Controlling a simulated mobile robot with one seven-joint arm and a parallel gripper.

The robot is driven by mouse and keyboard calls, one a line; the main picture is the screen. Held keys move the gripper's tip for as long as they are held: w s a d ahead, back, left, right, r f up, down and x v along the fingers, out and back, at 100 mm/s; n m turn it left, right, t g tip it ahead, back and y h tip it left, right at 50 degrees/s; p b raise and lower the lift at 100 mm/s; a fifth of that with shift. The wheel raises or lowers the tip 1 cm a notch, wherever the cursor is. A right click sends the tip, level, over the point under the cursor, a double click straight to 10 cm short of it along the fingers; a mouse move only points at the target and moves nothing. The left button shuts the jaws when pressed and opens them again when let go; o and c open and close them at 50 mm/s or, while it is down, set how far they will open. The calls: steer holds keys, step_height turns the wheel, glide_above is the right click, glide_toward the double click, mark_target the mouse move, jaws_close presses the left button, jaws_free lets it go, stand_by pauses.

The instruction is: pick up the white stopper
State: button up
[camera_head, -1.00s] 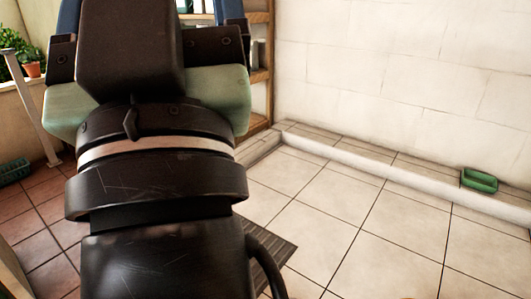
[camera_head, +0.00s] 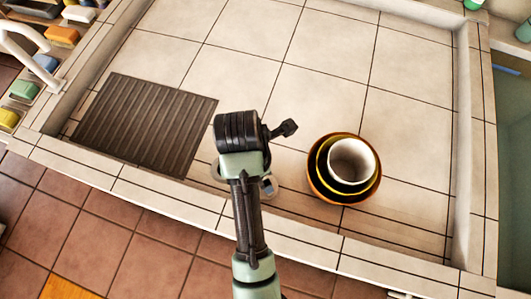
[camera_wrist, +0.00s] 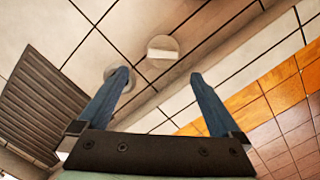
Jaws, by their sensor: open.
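In the wrist view, a pale round disc with a white bar-like part (camera_wrist: 163,48), which looks like the white stopper, lies on the tiled basin floor just beyond my gripper's fingertips. My gripper (camera_wrist: 159,75) is open and empty, its two blue-grey fingers apart. The left finger overlaps a second pale round piece, possibly the drain (camera_wrist: 111,76). In the head view, a small grey-white piece, likely the stopper (camera_head: 269,187), shows just right of my arm. A pale ring (camera_head: 215,171) is partly hidden on the other side. My fingers are hidden there.
Nested bowls with a white cup (camera_head: 352,160) stand to the right. A dark ribbed mat (camera_head: 145,125) lies to the left. A raised tiled rim (camera_head: 180,205) borders the basin in front. Colored soap-like blocks (camera_head: 62,36) sit at the left. The tiles behind are clear.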

steer(key=f, duration=0.4)
steer(key=d+f, duration=0.1)
steer(key=f, duration=0.7)
steer(key=shift+d+f+b, duration=0.15)
steer(key=shift+f+b, duration=0.2)
steer(key=shift+f, duration=0.05)
steer(key=c, duration=1.1)
